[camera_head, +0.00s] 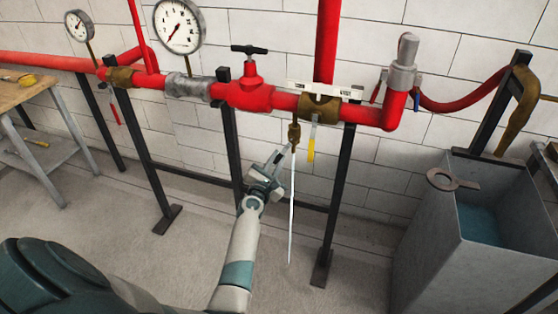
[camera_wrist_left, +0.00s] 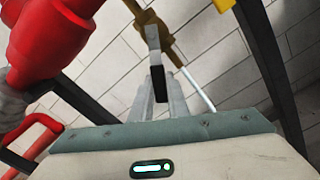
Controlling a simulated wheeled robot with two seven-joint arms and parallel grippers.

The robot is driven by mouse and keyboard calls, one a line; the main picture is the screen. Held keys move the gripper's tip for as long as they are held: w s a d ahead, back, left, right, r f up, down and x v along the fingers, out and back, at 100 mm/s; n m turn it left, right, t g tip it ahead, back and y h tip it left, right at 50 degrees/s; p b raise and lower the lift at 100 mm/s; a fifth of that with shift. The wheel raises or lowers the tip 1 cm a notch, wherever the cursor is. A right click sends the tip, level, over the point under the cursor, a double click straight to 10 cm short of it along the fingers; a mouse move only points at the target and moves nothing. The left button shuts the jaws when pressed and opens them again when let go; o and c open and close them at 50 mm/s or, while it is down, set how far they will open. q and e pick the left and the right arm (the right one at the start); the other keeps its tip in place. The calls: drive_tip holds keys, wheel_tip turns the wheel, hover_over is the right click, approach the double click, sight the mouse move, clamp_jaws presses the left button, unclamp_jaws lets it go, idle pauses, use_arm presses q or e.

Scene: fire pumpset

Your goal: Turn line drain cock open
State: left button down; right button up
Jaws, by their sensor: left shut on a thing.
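The line drain cock (camera_head: 294,132) is a small brass fitting hanging under the red pipe, left of the yellow-tipped lever. It also shows as a brass body at the top of the left wrist view (camera_wrist_left: 153,22). My left gripper (camera_head: 280,158) reaches it from below left. Its fingers (camera_wrist_left: 158,88) are shut on the cock's grey handle (camera_wrist_left: 152,38), partly hidden between them. A thin white line (camera_head: 291,210) runs straight down from the cock to near the floor; I cannot tell whether it is water or a rod. My right gripper is not in view.
A red valve (camera_head: 250,92) with a black tee handle sits above left. A lever with a yellow end (camera_head: 311,148) hangs close right of the cock. Black stands (camera_head: 333,195) flank it. A grey tank (camera_head: 430,235) stands right, a workbench (camera_head: 25,90) left.

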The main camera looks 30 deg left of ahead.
use_arm(q)
drive_tip(key=shift+w+d+f+n, duration=0.2)
drive_tip(key=shift+d+n, duration=0.4)
drive_tip(key=shift+n, duration=0.4)
drive_tip(key=n, duration=0.1)
drive_tip(key=d+n, duration=0.1)
drive_tip(key=d+n+p, duration=0.1)
drive_tip(key=n, duration=0.1)
drive_tip(key=shift+w+d+f, duration=0.2)
drive_tip(key=shift+f, duration=0.1)
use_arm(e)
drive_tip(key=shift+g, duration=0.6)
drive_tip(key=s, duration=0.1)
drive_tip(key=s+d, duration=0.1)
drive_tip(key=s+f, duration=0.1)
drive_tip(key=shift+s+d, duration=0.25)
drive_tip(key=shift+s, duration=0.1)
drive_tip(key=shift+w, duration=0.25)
use_arm(q)
drive_tip(key=c, duration=1.7)
unclamp_jaws()
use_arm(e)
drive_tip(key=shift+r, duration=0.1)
